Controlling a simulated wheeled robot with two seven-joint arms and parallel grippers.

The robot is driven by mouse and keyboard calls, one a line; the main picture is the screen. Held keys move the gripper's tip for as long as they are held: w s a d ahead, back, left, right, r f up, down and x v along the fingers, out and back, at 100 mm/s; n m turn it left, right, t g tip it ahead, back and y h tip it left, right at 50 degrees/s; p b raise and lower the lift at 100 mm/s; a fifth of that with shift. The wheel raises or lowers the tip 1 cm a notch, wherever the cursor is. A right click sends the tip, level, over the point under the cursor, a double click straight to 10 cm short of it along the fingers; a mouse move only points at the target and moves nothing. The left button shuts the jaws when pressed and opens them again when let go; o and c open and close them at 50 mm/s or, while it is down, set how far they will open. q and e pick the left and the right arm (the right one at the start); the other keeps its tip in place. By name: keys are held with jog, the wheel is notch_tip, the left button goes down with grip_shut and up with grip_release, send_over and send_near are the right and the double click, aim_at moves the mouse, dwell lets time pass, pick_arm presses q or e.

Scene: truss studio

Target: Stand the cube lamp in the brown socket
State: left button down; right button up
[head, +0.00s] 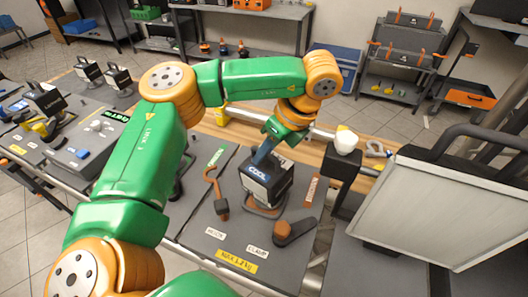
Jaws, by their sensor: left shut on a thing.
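The cube lamp (266,184), a black and white block marked COOL, is in the middle of the head view over the dark mat. My left gripper (264,154) comes down from above and is shut on its top. The lamp looks roughly upright. A brown rim (264,211), which looks like the brown socket, shows just under the lamp's lower front edge. The lamp hides most of it, and I cannot tell whether the lamp touches it or sits in it. My right gripper is not in view.
A brown wrench-like tool (213,190) lies left of the lamp, and a brown and black tool (294,231) lies in front right. A black post with a white top (346,141) and a large pale panel (430,205) stand to the right.

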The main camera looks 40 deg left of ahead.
pick_arm(q)
jog(key=shift+s+f+b, duration=0.15)
jog(key=shift+s+b, duration=0.05)
jog(key=shift+b, duration=0.1)
dwell(0.4)
jog(key=c, duration=1.2)
grip_release()
jog(key=o, duration=0.4)
jog(key=shift+w+a+f, duration=0.1)
jog(key=shift+w, duration=0.1)
jog(key=shift+c, duration=0.2)
jog(key=shift+o, duration=0.3)
jog(key=shift+w, duration=0.25)
jog(key=shift+s, duration=0.1)
